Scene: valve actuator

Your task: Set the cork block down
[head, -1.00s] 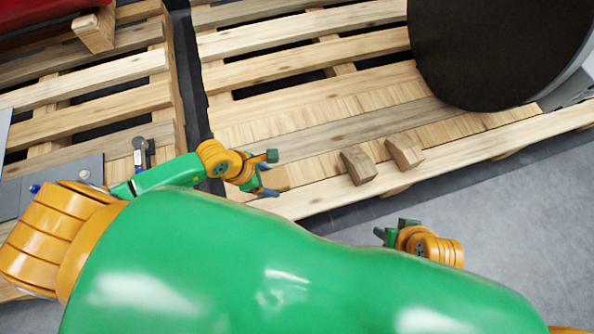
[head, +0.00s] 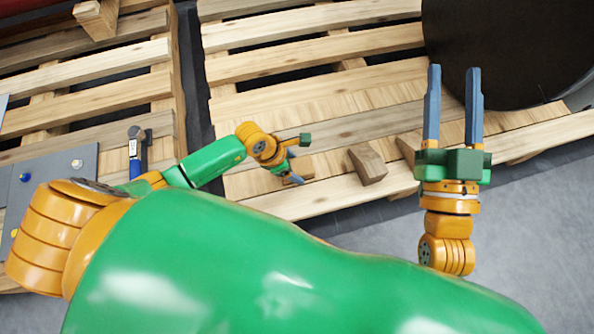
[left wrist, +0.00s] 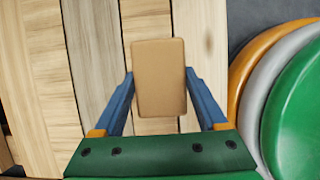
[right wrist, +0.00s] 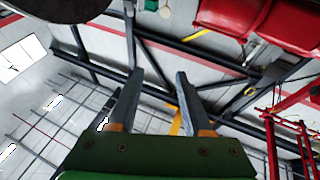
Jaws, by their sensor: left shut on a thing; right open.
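The cork block (left wrist: 158,78) is a plain tan rectangular piece between the two blue fingers of my left gripper in the left wrist view. My left gripper (head: 294,165) is shut on it, over the front planks of the right-hand pallet (head: 330,97). In the head view the block (head: 304,166) is mostly hidden by the gripper. I cannot tell whether its underside touches the planks. My right gripper (head: 453,78) is raised, open and empty, its fingers pointing away from me.
Two wooden wedges (head: 367,163) (head: 406,148) stand on the pallet to the right of my left gripper. A large dark round disc (head: 510,50) is at the back right. A hammer (head: 134,150) lies by a grey plate (head: 65,170) on the left pallet. Grey floor (head: 535,190) is at right.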

